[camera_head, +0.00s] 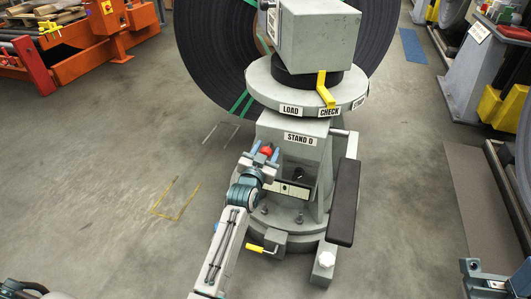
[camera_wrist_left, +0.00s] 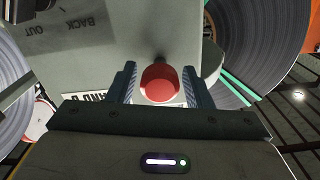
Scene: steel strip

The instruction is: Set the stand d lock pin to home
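The stand D (camera_head: 300,139) is a grey pedestal with its name plate on the upper front. A red round knob (camera_head: 267,151), which looks like the lock pin's head, sticks out at its left side. My left gripper (camera_head: 264,156) is at this knob with one finger on each side. In the left wrist view the red knob (camera_wrist_left: 160,84) sits between the two fingers (camera_wrist_left: 161,88), with narrow gaps; contact is not evident. The pin's shaft is mostly hidden behind the knob. My right gripper (camera_head: 487,276) shows partly at the lower right edge, away from the stand; its fingers are unclear.
A round plate (camera_head: 262,89) with LOAD and CHECK labels tops the stand; a yellow pointer (camera_head: 325,90) is at CHECK. A large dark coil (camera_head: 215,55) stands behind. A black padded arm (camera_head: 343,204) and yellow handle (camera_head: 256,248) flank the base. Floor at left is open.

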